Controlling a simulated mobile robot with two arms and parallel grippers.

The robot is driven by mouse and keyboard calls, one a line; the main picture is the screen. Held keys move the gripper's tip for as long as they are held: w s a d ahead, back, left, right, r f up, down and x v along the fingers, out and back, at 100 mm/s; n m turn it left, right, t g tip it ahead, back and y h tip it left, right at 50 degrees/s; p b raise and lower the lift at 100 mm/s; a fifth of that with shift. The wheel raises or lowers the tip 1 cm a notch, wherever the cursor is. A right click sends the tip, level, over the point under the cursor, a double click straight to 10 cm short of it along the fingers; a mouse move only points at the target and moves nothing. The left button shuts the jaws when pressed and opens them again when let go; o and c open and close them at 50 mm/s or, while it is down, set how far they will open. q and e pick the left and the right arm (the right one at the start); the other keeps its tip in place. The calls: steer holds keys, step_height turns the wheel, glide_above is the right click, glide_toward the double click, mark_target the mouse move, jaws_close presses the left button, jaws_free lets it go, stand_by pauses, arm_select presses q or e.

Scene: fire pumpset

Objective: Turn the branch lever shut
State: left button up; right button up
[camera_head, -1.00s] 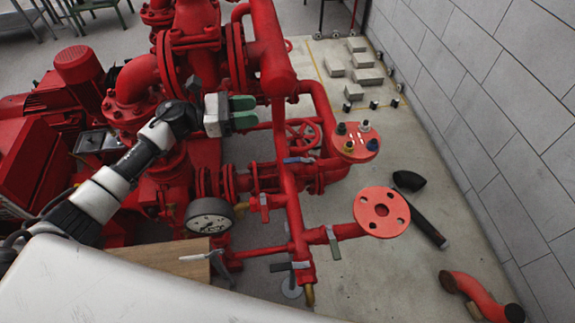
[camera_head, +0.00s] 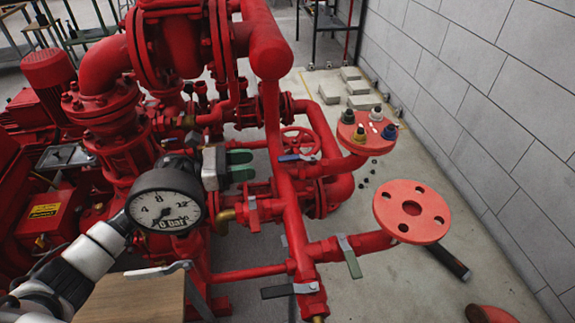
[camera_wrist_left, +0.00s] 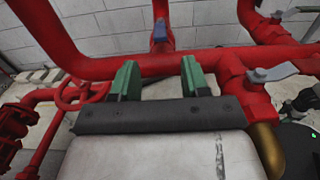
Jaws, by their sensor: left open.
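My left gripper (camera_head: 252,165) is open and empty, its two green fingers pointing right beside the red pipework, behind the pressure gauge. The fingers also show in the left wrist view (camera_wrist_left: 159,72), facing a red pipe. Several levers are in view, and I cannot tell by name which is the branch lever. A green-handled lever (camera_head: 349,257) sits on the short pipe to the flange at right. A blue lever (camera_head: 297,157) lies beyond the fingertips and also shows in the wrist view (camera_wrist_left: 160,32). My right gripper is out of view.
The pressure gauge (camera_head: 166,197) partly hides my left arm. A vertical red pipe (camera_head: 289,212) stands right of the fingers. A black-handled lever (camera_head: 278,291) sits low, and a red flange (camera_head: 411,211) juts out at right.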

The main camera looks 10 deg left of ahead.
mark_target(288, 157)
arm_select(q)
steer(key=p+x, duration=0.1)
steer(key=x, duration=0.7)
steer(key=shift+w+d+r+p, duration=0.1)
steer(key=shift+w+d+p, duration=0.05)
steer(key=shift+d+p, duration=0.2)
steer(key=shift+w+d, duration=0.25)
steer(key=shift+d, duration=0.35)
